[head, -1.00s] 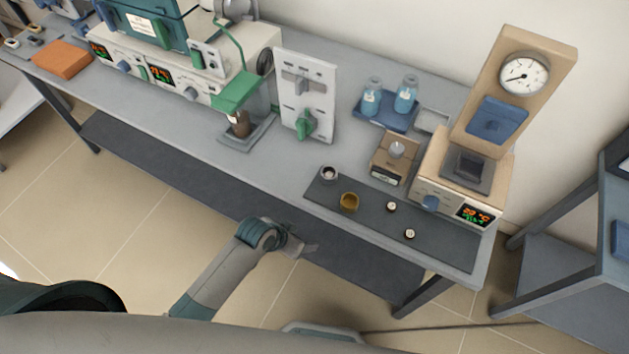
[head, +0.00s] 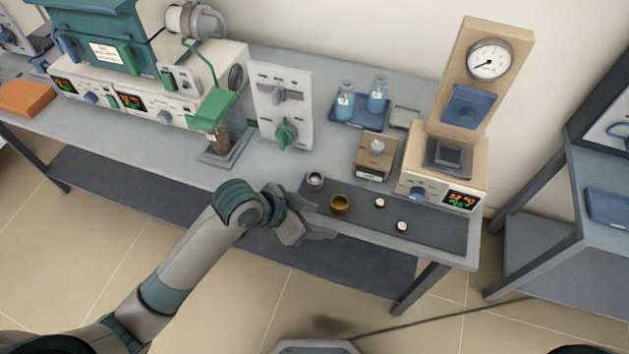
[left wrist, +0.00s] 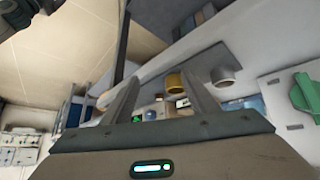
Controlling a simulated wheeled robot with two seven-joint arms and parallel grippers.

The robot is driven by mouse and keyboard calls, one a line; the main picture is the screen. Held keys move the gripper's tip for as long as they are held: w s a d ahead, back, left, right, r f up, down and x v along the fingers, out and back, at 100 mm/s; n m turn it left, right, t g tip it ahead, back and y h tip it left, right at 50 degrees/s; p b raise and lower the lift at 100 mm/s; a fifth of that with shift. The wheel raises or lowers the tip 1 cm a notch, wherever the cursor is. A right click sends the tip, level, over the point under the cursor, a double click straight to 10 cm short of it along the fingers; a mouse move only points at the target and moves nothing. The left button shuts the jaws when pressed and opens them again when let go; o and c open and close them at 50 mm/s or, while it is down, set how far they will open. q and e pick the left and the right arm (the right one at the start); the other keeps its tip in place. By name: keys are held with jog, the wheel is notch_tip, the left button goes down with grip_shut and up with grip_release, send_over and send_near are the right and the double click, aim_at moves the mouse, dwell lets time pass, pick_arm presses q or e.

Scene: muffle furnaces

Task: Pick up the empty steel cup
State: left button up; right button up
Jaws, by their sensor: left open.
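The steel cup (head: 315,179) stands upright at the left end of the dark mat on the bench. A brass-coloured cup (head: 340,204) stands to its right and nearer the front edge. My left gripper (head: 320,234) is open at the bench's front edge, in front of both cups and touching neither. In the left wrist view the brass cup (left wrist: 175,82) shows between my open fingers (left wrist: 162,90). The steel cup (left wrist: 222,76) is right of it, beyond the right finger. The steel cup's inside is too small to read. My right gripper is not in view.
Two small white-topped pieces (head: 402,226) sit on the mat (head: 440,232) to the right. Behind are a tan balance-like box (head: 375,158), a tan press (head: 440,180) and a panel with a green knob (head: 280,105). Open bench lies left of the mat.

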pick_arm(q)
jog(key=w+d+r+m, duration=0.1)
jog(key=w+d+r+m+g, duration=0.1)
jog(key=r, duration=0.1)
jog(key=shift+w+m, duration=0.3)
jog(key=shift+m, duration=0.1)
jog(key=w+a+r+m+g+y, duration=0.2)
jog(key=w+a+r+m, duration=0.1)
jog(key=w+a+r, duration=0.7)
jog(key=shift+w+a+r, duration=0.35)
jog(key=shift+r, duration=0.4)
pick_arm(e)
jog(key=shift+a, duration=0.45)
pick_arm(q)
jog(key=shift+f, duration=0.1)
jog(key=shift+p+x, duration=1.55)
jog(key=shift+x, duration=4.5)
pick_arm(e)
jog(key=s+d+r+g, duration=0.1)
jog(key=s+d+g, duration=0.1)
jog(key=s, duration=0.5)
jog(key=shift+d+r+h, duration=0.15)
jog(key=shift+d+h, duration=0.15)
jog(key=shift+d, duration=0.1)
